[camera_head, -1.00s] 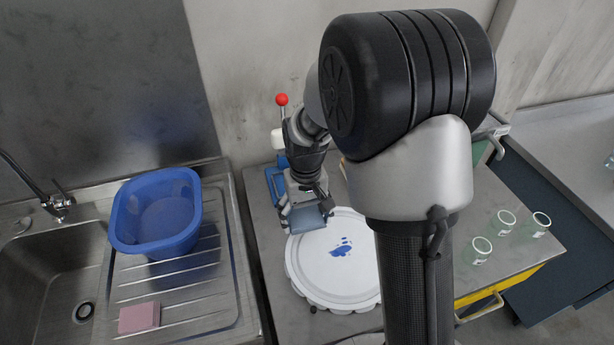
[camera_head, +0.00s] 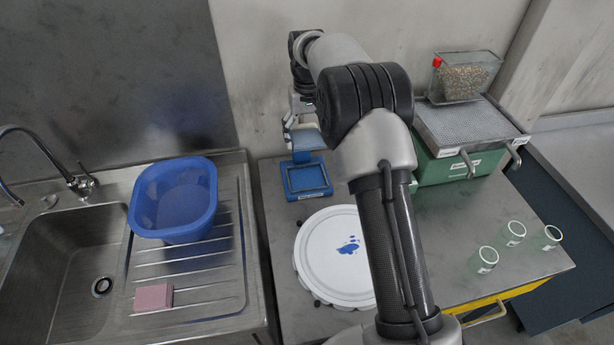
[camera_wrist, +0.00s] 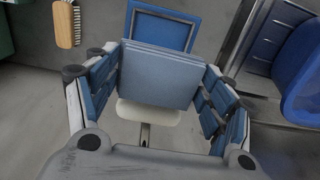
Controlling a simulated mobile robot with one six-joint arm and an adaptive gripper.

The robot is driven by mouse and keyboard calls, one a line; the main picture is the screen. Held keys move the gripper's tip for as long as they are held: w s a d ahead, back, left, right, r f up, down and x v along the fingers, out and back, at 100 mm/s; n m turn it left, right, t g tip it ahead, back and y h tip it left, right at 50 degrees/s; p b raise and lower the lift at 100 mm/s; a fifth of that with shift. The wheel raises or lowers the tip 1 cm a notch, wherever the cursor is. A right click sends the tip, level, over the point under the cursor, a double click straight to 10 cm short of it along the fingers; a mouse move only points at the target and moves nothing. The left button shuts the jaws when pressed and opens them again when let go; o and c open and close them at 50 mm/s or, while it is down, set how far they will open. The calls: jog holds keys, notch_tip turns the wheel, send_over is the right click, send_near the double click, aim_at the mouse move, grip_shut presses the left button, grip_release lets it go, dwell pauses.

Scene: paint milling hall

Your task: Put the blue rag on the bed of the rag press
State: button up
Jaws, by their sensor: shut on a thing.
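The blue rag (camera_wrist: 160,75) is a folded grey-blue square between the fingers of my gripper (camera_wrist: 158,92), which is shut on it. In the head view the rag (camera_head: 308,140) hangs above the rear of the rag press (camera_head: 288,180), held by my gripper (camera_head: 304,122), which is partly hidden by my arm. The press has a blue frame around its bed (camera_head: 307,178), which looks empty. In the wrist view the rag covers the near edge of the bed (camera_wrist: 160,31). A white part of the press (camera_wrist: 148,115) shows below the rag.
A round white lid with a blue smear (camera_head: 340,255) lies in front of the press. A blue basin (camera_head: 175,200) and pink sponge (camera_head: 153,297) are by the sink. A brush (camera_wrist: 66,24) lies nearby.

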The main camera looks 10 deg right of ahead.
aim_at(307, 181)
notch_tip(307, 181, down, 16)
jog(key=b, duration=0.3)
jog(key=shift+r, duration=0.15)
jog(key=o, duration=0.5)
jog(key=shift+f, duration=0.2)
jog(key=o, duration=0.5)
jog(key=shift+c, duration=0.2)
jog(key=shift+r, duration=0.1)
